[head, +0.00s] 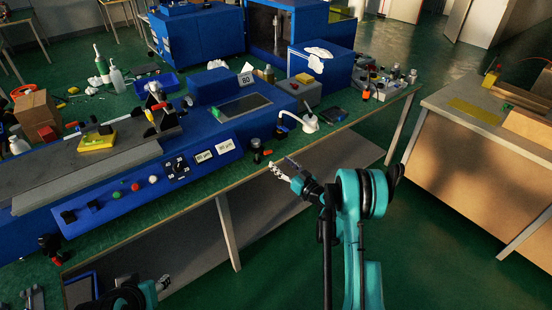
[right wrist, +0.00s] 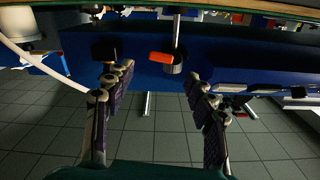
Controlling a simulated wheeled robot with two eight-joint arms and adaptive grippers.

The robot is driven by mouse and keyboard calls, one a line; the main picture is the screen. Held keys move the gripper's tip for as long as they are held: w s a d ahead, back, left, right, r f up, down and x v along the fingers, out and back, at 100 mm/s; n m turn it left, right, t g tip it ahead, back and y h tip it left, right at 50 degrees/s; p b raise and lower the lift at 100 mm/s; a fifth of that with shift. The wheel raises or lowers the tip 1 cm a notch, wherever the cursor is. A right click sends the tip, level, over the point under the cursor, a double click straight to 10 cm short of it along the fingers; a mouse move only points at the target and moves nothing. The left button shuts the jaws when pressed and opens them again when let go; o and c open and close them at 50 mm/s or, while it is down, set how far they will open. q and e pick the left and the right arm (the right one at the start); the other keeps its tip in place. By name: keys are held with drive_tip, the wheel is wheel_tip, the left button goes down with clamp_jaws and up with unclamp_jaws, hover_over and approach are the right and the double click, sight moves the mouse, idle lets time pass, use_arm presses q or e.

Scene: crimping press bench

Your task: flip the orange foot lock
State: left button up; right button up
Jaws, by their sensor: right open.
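The orange foot lock (right wrist: 162,57) is a short orange tab on a dark round foot (right wrist: 174,66) below a metal post. In the right wrist view it sits ahead of my right gripper (right wrist: 160,88), within the gap between the fingers and apart from them. In the head view a small orange-red spot (head: 268,152), which seems to be the lock, shows just beyond the right gripper (head: 283,170) at the bench's front edge. The right gripper is open and empty. My left gripper (head: 158,284) is low at the bottom left; its fingers are too small to read.
The blue press (head: 120,200) with knobs and displays fills the bench's left side. A black knob (head: 256,143) stands near the lock. A white cable (right wrist: 35,62) crosses at left in the wrist view. A lower shelf (head: 190,235) lies under the bench. A wooden workbench (head: 480,150) stands at right.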

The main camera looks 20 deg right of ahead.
sight(269, 153)
drive_tip(key=b+x, duration=0.1)
drive_tip(key=x, duration=0.5)
drive_tip(key=shift+w+a+b, duration=0.15)
drive_tip(key=shift+w+b, duration=0.2)
drive_tip(key=shift+c, duration=0.3)
drive_tip(key=c, duration=1.1)
